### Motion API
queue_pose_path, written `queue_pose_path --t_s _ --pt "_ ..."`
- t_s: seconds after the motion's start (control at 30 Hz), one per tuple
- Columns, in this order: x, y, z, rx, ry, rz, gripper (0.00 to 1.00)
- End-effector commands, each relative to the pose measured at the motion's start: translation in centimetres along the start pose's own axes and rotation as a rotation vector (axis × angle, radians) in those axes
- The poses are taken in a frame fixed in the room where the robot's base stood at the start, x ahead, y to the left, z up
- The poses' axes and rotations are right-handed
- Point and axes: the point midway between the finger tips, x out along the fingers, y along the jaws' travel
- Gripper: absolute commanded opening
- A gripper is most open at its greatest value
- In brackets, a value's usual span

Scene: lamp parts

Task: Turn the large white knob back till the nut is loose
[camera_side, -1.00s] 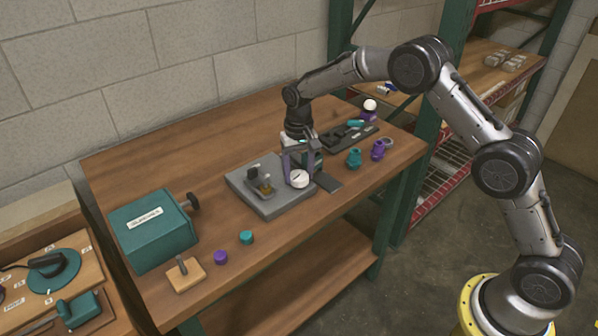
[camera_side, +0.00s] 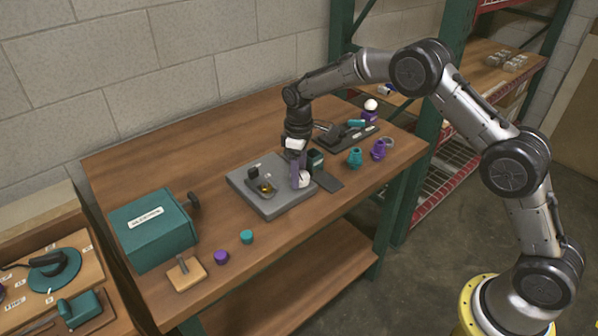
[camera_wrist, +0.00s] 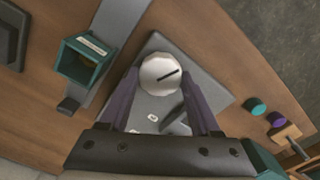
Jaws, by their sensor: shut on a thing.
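The large white knob (camera_side: 304,180) is at the right end of a grey base plate (camera_side: 266,205). In the wrist view the round white knob (camera_wrist: 160,74) shows a dark line mark on its top. My gripper (camera_side: 300,178) points down at the knob, and its purple fingers are shut on the knob's sides. In the wrist view the fingers of my gripper (camera_wrist: 160,78) stand on either side of the knob. A dark clamp part with a yellowish piece (camera_side: 264,188) sits on the plate left of the knob. I cannot see the nut clearly.
A teal box (camera_side: 152,232) with a black knob stands at the left. A wooden block with a peg (camera_side: 187,273), a purple cap (camera_side: 221,257) and a teal cap (camera_side: 247,237) lie in front. Teal (camera_side: 355,157) and purple (camera_side: 378,150) parts stand at the right.

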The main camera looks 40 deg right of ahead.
Motion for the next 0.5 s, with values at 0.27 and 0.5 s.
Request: queue_pose_path --t_s 0.27,0.5 --pt "-0.27 -0.01 -0.16 -0.189 0.006 0.003 0.08" --pt "-0.28 -0.03 -0.17 -0.279 0.006 0.003 0.08"
